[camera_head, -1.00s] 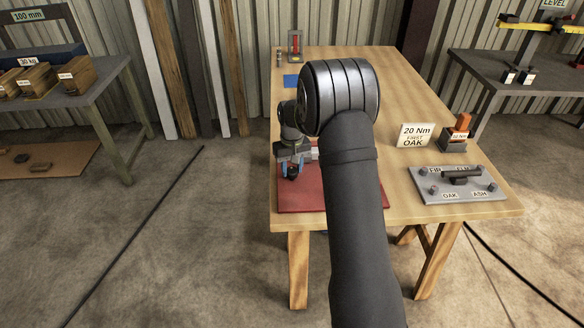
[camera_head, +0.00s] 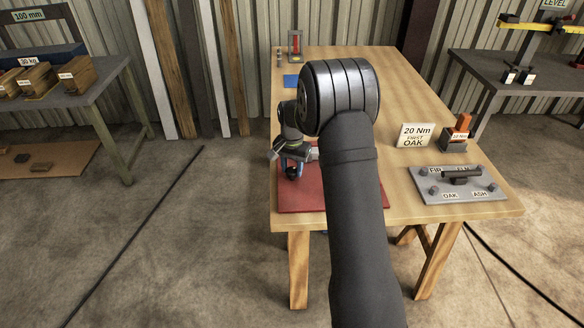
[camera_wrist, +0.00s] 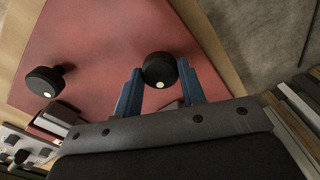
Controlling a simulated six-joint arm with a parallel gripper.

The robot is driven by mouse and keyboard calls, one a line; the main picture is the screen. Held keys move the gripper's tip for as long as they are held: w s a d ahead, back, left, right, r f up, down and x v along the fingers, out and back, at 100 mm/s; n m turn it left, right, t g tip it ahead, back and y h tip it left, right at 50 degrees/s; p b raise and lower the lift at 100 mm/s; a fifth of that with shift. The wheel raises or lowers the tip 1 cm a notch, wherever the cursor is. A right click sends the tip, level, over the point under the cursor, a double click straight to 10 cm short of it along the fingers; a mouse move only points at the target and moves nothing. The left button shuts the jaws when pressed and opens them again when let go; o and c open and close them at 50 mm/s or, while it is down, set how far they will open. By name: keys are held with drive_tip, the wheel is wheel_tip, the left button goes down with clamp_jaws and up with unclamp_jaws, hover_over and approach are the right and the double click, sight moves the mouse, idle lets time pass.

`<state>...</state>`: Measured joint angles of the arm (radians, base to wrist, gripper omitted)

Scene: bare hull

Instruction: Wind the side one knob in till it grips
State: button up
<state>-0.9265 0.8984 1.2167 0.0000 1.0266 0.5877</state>
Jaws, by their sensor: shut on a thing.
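A round black knob with a pale dot (camera_wrist: 160,70) sits between the two blue fingers of my gripper (camera_wrist: 161,78) in the wrist view. The gripper is shut on it. In the head view my gripper (camera_head: 292,167) is low over the red mat (camera_head: 300,200) near the table's left front corner. A second black knob with a pale dot (camera_wrist: 44,81) stands to the left in the wrist view, apart from the fingers. I cannot read which knob is side one. What the held knob threads into is hidden.
A grey plate with several dark knobs and wood-name labels (camera_head: 440,197) lies at the table's right front. A "20 Nm FIRST OAK" sign (camera_head: 416,135) and a block with an orange top (camera_head: 461,127) stand behind it.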

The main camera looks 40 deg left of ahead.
sight(292, 170)
idle(0.4)
drive_tip(key=o, duration=1)
wheel_tip(292, 170, up, 18)
drive_tip(key=shift+f, duration=0.25)
